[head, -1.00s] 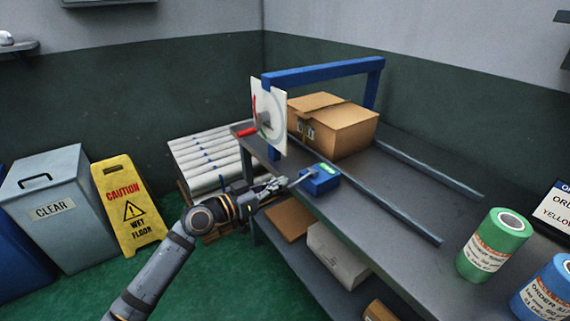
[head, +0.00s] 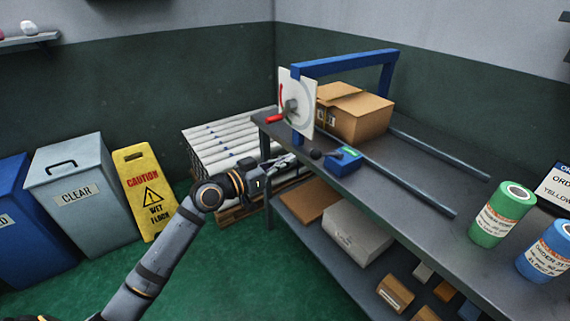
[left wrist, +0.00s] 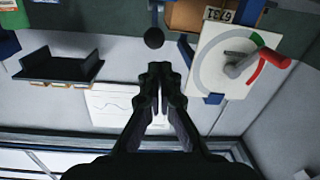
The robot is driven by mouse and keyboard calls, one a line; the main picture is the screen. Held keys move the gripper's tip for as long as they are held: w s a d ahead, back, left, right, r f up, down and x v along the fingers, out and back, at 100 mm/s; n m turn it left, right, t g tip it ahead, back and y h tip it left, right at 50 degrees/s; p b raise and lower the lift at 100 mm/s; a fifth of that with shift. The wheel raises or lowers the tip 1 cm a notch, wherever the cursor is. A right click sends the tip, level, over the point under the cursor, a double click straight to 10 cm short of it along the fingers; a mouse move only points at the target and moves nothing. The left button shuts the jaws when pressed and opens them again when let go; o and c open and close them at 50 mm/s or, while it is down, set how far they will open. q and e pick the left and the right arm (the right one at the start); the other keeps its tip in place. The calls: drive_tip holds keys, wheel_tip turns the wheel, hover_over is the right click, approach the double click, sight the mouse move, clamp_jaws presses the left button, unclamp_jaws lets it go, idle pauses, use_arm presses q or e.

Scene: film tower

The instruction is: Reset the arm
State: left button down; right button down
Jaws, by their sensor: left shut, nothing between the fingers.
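My left gripper (head: 284,162) reaches in from the left, at the near edge of the grey bench. Its fingers are shut and empty; in the left wrist view (left wrist: 160,75) the tips meet. A small blue box (head: 346,160) with a green top sits on the bench to the right of the gripper. A lever with a black knob (head: 316,154) sticks out from it towards the fingertips. The knob (left wrist: 154,38) appears just beyond the tips in the left wrist view, apparently apart. A white dial plate (head: 298,98) with a red handle (head: 275,118) stands above the gripper.
A blue frame (head: 345,63) and a cardboard box (head: 362,118) stand on the bench (head: 410,205), with two metal rails. Green (head: 502,215) and blue (head: 548,252) rolls stand at right. White rolls (head: 225,140) lie behind the gripper. A yellow floor sign (head: 146,192) and bins stand left.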

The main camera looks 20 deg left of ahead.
drive_tip(key=shift+w+d+r, duration=0.1)
drive_tip(key=shift+w+d, duration=0.25)
drive_tip(key=shift+w, duration=0.2)
drive_tip(key=shift+w+d, duration=0.3)
drive_tip(key=shift+w, duration=0.2)
